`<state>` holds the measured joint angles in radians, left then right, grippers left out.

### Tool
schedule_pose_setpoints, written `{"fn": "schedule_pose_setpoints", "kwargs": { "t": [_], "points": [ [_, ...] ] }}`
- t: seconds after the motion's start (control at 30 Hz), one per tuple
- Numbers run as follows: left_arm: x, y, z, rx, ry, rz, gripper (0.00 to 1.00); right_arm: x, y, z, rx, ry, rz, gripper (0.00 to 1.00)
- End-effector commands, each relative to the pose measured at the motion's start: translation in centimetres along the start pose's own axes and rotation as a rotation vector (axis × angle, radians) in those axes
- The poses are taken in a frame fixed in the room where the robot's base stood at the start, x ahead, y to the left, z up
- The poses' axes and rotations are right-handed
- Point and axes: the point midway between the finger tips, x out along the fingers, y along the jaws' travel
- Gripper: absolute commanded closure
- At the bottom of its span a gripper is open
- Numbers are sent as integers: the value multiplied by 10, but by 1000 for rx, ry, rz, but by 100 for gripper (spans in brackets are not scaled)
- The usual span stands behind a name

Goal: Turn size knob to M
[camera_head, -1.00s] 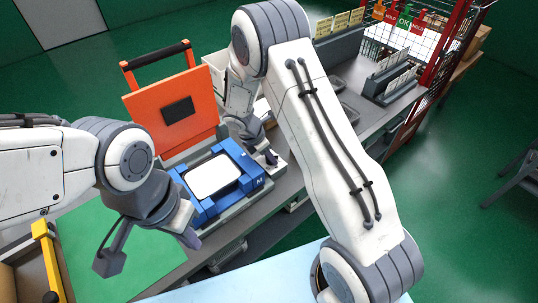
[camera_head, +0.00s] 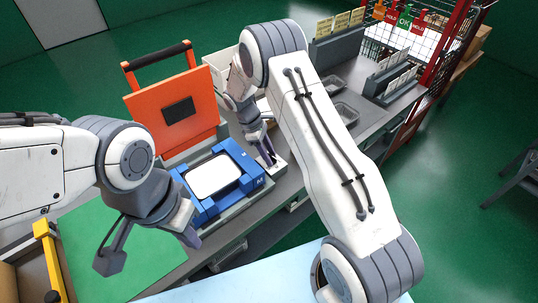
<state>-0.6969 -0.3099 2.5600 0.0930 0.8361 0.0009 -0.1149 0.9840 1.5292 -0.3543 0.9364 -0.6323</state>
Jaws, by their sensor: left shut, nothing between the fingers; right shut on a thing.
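The blue fixture (camera_head: 243,160) holds a white-topped foil tray (camera_head: 214,177) and has a small white M on its front right corner. An orange lid (camera_head: 160,130) with a dark window and black handle stands raised behind it. My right gripper (camera_head: 268,158) points down at the fixture's right side, over a small pale plate (camera_head: 279,166). It is shut on the size knob, which its fingers largely hide; I cannot read the knob's setting. My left gripper (camera_head: 191,238) is shut and empty, in front of the fixture's left side.
Grey trays (camera_head: 341,115) and card racks (camera_head: 388,82) stand on the grey bench at the back right. A red-framed wire cage (camera_head: 440,62) bounds that side. A green mat (camera_head: 110,260) lies at front left, beside a yellow-handled box (camera_head: 47,262).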

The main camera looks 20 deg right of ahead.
Motion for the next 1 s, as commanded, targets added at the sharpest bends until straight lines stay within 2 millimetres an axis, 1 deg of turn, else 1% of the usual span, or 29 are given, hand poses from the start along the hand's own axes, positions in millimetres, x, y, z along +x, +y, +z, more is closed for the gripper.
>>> {"fn": "schedule_pose_setpoints", "kwargs": {
  "t": [0.1,0.33,0.9,0.93,1.0],
  "points": [
    [2,0,0,0,0,0,100,0,1,0,62,2,-24,100],
    [3,0,0,0,0,0,100,0,2,1,139,4,-56,100],
    [4,0,0,0,0,0,100,-1,2,1,164,4,-66,100],
    [4,0,0,0,0,0,100,-1,2,1,164,4,-65,51],
    [4,0,0,0,0,0,100,-1,2,1,164,5,-66,28]
  ]
}}
